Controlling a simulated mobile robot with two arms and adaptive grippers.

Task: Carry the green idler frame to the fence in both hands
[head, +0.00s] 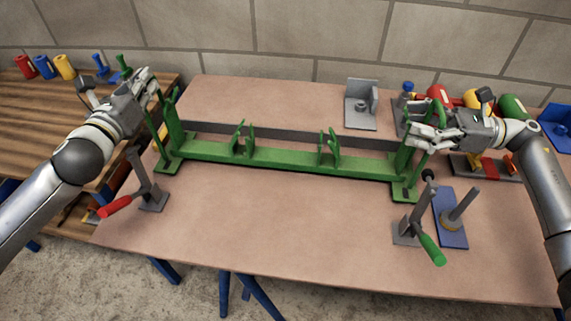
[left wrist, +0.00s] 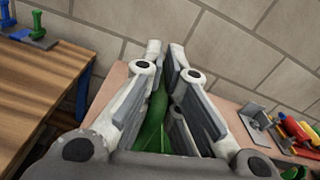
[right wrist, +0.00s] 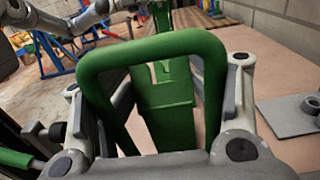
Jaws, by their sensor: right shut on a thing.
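The green idler frame (head: 285,158) lies lengthwise across the bench, with two bracket pairs on its beam and an upright with a handle loop at each end. The dark grey fence (head: 285,135) runs just behind the beam; I cannot tell whether they touch. My left gripper (head: 152,88) is at the top of the left handle; green shows between its fingers in the left wrist view (left wrist: 165,48), but whether they clamp it is unclear. My right gripper (head: 418,136) is shut on the right handle loop, which stands between its fingers in the right wrist view (right wrist: 155,75).
A red-handled clamp (head: 150,190) stands by the frame's left foot, and a green-handled clamp (head: 408,231) stands in front of its right foot. A blue plate with a post (head: 449,222) is beside it. A grey angle bracket (head: 361,105) stands behind the fence. The front middle is clear.

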